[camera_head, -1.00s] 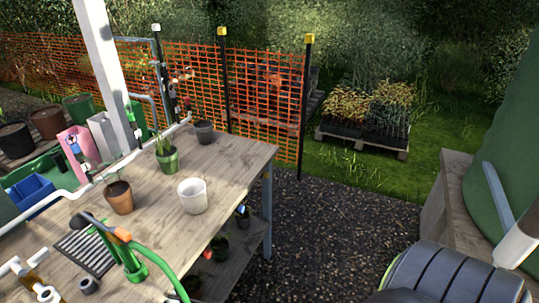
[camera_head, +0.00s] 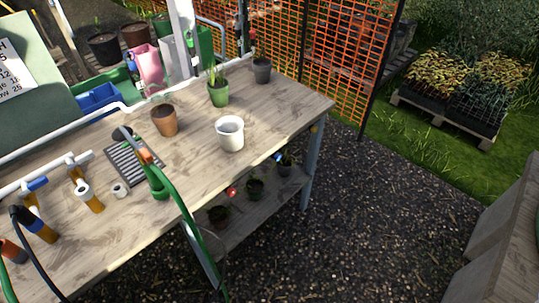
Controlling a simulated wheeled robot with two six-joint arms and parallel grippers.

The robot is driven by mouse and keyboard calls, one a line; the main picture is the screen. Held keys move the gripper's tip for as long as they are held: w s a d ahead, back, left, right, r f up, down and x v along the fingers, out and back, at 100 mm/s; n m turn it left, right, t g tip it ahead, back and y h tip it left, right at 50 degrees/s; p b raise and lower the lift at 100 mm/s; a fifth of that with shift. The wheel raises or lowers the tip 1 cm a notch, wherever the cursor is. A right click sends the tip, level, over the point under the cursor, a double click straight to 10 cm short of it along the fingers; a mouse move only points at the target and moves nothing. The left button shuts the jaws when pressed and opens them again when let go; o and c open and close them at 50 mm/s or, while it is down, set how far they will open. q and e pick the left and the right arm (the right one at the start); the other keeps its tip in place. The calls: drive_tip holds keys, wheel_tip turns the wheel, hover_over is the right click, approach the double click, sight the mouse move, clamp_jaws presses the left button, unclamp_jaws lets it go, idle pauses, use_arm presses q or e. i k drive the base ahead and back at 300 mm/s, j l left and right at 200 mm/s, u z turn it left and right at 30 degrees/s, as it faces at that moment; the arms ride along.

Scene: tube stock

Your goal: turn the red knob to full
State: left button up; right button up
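A small red round thing (camera_head: 232,193) shows just below the front edge of the wooden bench (camera_head: 270,110), above the lower shelf. It may be the red knob, but it is too small for me to tell its shape or how far it is turned. A small blue thing (camera_head: 278,157) shows below the same edge, further right. Neither of my grippers is in view, and nothing is seen touching the red thing.
On the bench stand a white pot (camera_head: 229,134), a terracotta pot (camera_head: 164,121), a green pot (camera_head: 219,94) and a dark grey pot (camera_head: 262,71). A green hose (camera_head: 190,222) hangs over the front edge. The lower shelf (camera_head: 255,212) holds small pots. Gravel (camera_head: 370,215) in front is clear.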

sight(231, 192)
drive_tip(key=u, duration=0.35)
drive_tip(key=i+l+u, duration=0.15)
drive_tip(key=l+u, duration=0.25)
drive_tip(key=i+l+u, duration=0.1)
drive_tip(key=l+u, duration=0.6)
drive_tip(key=u, duration=0.15)
drive_tip(key=l+u, duration=0.4)
